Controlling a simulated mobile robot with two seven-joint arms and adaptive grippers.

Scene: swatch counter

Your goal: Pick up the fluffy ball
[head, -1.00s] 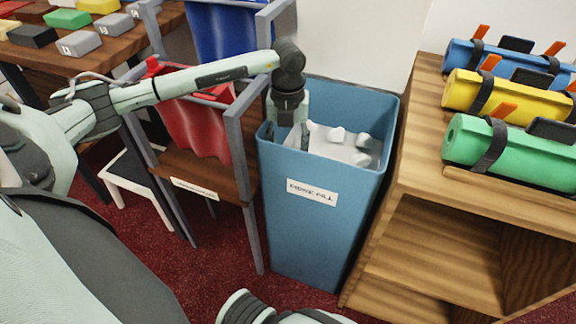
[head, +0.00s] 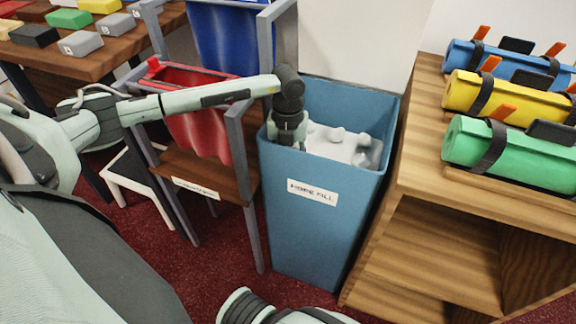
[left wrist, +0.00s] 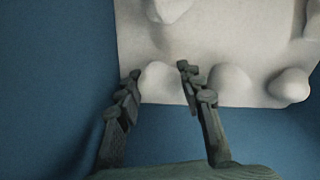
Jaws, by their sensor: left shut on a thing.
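The tall blue bin (head: 315,235) stands in the middle of the head view with a label that seems to read "FIBRE FILL". Inside it lies a white mass of filling (head: 345,150) with several rounded lumps. My left gripper (head: 290,135) reaches down into the bin's left side, its fingertips hidden behind the front wall. In the left wrist view, my left gripper (left wrist: 160,70) has one finger on each side of a white fluffy ball (left wrist: 158,80) at the edge of the filling and is shut on it. My right gripper is out of view.
A wooden shelf unit (head: 420,150) with blue, yellow and green rolls stands close on the bin's right. A grey frame (head: 242,170) with a red pouch (head: 195,125) stands close on its left. The bin's blue wall (left wrist: 50,80) is near my left fingers.

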